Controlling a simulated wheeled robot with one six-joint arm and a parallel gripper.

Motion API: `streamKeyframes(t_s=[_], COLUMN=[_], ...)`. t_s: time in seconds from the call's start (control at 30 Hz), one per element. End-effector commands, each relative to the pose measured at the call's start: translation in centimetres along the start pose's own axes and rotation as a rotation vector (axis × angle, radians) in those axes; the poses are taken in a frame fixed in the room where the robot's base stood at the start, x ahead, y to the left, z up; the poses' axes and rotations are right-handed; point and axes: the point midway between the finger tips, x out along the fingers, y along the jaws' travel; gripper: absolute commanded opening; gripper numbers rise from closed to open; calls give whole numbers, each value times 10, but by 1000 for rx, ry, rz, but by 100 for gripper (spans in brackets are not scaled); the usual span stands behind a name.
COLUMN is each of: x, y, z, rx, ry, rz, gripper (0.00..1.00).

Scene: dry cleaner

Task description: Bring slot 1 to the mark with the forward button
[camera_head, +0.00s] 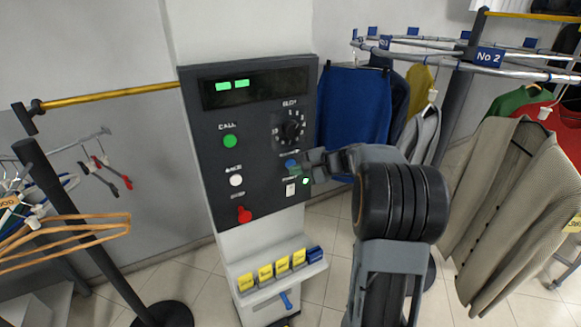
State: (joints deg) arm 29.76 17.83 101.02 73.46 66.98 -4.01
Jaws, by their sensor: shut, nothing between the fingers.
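The dark control panel (262,190) faces me on a pale column. Its display (232,85) shows two green blocks. A blue button (290,163), probably the forward one, sits on the right side under the slot dial (291,130); its label is too small to read. My gripper (302,165) is shut and empty, its tips at or just right of the blue button; I cannot tell if they touch. The conveyor rail (440,60) carries blue slot tags (413,31) with unreadable numbers. I cannot make out slot 1 or the mark.
The panel also has a green call button (230,141), a white button (236,180) and a red knob (244,214). Yellow tags (265,272) stand on a shelf below. Garments (520,200) hang at right, under a "No 2" sign (489,57). Hangers (70,230) hang at left.

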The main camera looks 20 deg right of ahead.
Motion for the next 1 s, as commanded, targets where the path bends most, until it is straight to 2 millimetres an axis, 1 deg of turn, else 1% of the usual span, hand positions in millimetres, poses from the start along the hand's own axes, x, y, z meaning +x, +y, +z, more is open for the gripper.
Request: streamKeyframes(t_s=[0.47,0.8,1.0], x=[-5,-27,-36], y=[4,21,26], z=[3,19,26], rx=[0,-1,-1], ry=[1,3,1], rz=[0,0,0], gripper=[0,0,0])
